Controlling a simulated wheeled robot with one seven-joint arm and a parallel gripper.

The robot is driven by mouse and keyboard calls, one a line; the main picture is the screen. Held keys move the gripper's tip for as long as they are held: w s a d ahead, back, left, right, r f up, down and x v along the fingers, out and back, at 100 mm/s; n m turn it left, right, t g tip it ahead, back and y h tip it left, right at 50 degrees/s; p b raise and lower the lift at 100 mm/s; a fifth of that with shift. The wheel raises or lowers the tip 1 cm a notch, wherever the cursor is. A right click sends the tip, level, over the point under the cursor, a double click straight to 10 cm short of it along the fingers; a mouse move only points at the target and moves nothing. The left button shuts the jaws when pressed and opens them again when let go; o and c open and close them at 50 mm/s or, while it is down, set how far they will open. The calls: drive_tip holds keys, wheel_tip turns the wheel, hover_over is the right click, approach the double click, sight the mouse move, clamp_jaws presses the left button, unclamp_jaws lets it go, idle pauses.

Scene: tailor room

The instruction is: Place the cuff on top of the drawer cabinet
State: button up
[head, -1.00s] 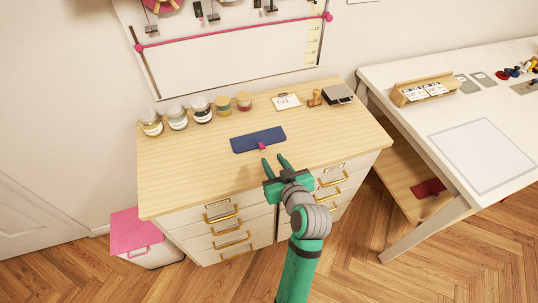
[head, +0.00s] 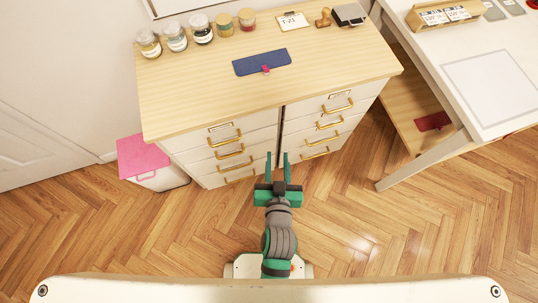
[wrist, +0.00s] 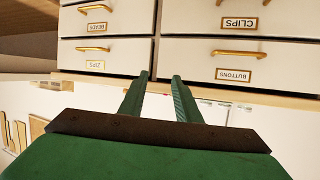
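The cuff (head: 262,62), a dark blue flat strip with a small pink tab, lies flat on the wooden top of the drawer cabinet (head: 190,95), near the middle. My gripper (head: 278,156) is in front of the cabinet, below its top and apart from the cuff. Its two green fingers are spread with nothing between them. In the wrist view my gripper (wrist: 161,76) faces the white drawer fronts (wrist: 205,55), and the cuff does not show there.
Several jars (head: 202,30) stand along the back left of the cabinet top. A label card (head: 292,21), a stamp (head: 323,18) and a dark box (head: 349,15) sit at the back right. A pink-lidded bin (head: 143,158) stands left; a white table (head: 480,80) stands right. The floor in front is clear.

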drive_tip(key=s+a+r, duration=0.1)
drive_tip(key=s+r, duration=0.1)
drive_tip(key=s, duration=0.6)
drive_tip(key=s+a+r+t, duration=0.1)
drive_tip(key=s+r, duration=0.1)
drive_tip(key=s, duration=0.7)
drive_tip(key=shift+s+a+r+n, duration=0.15)
drive_tip(key=shift+a+r+n, duration=0.1)
drive_tip(key=shift+n, duration=0.15)
